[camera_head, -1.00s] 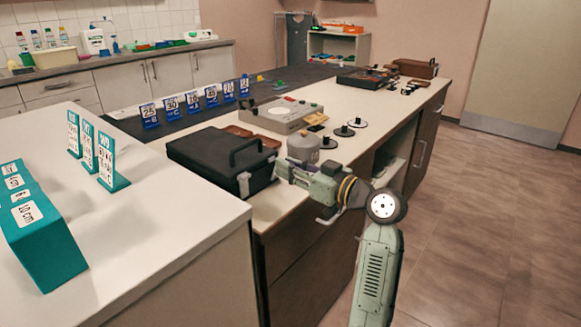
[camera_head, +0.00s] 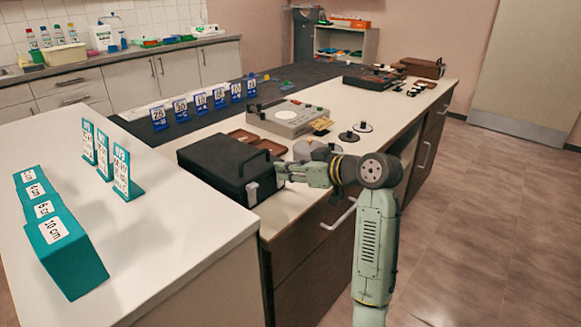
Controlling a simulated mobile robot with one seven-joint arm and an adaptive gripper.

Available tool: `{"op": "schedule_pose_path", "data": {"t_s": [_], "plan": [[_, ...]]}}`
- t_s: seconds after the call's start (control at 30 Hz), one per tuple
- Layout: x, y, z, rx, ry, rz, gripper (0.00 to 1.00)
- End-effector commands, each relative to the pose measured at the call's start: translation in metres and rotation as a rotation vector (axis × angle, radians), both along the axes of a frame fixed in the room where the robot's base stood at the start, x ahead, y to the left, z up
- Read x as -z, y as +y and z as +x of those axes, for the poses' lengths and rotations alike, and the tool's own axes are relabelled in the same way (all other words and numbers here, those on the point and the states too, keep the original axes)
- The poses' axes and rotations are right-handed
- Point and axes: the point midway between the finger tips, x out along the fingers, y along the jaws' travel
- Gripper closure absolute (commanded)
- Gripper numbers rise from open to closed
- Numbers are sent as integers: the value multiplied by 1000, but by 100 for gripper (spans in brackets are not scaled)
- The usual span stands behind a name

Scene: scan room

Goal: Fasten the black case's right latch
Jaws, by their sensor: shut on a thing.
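The black case (camera_head: 212,157) lies on the near part of the long counter, with its lid down and its handle (camera_head: 257,157) on top toward the front. A pale latch (camera_head: 252,192) shows on its front face, left of my gripper. My gripper (camera_head: 281,174) is at the right end of that front face, shut on the right latch. The fingers hide the right latch, so its exact position cannot be seen.
A grey device (camera_head: 286,118), brown trays and black round stands (camera_head: 348,136) sit behind my arm. Blue number cards (camera_head: 200,103) line the back. A white table (camera_head: 170,215) with teal signs stands at left. Floor at right is clear.

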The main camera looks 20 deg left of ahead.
Motion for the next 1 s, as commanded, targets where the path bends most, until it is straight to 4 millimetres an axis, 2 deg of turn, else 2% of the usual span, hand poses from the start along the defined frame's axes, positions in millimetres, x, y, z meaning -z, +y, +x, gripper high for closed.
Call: {"op": "schedule_pose_path", "data": {"t_s": [0.07, 0.3, 0.67, 0.77, 1.0], "plan": [[0, 0, 0, 0, -1, 0, 76], [0, 0, 0, 0, -1, 1, 60], [-2, -3, -1, 1, -2, 1, 60], [-6, -13, -4, 1, -2, 2, 60], [-24, -57, -20, 3, -4, 2, 60]]}}
